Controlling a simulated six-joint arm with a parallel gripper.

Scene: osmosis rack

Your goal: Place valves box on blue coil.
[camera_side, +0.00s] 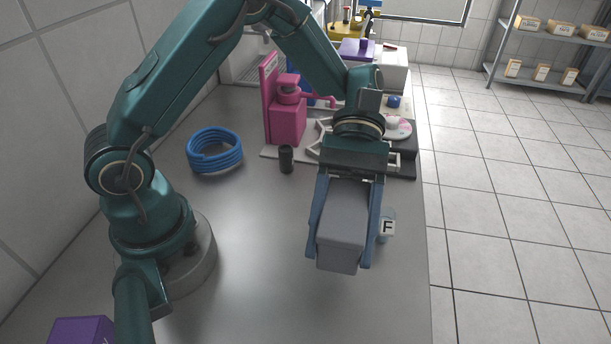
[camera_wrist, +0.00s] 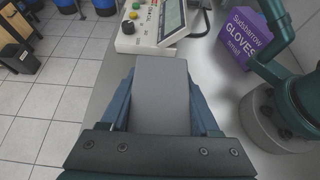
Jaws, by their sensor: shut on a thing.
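The blue coil (camera_side: 214,150) lies on the grey bench near the wall, left of my gripper in the side view. My gripper (camera_side: 340,250) points downward and is shut on a plain grey box (camera_side: 343,224), which I take to be the valves box. Its two blue fingers press on the box's opposite sides. In the wrist view the grey box (camera_wrist: 160,95) fills the space between the fingers. No label on it is visible. The box is well apart from the coil, towards the bench's right side; its height above the bench is hard to tell. The coil is not in the wrist view.
A small black cylinder (camera_side: 286,159) and a pink device (camera_side: 287,118) stand between the coil and my arm. A purple gloves box (camera_wrist: 243,38) stands near my base. The bench centre is bare.

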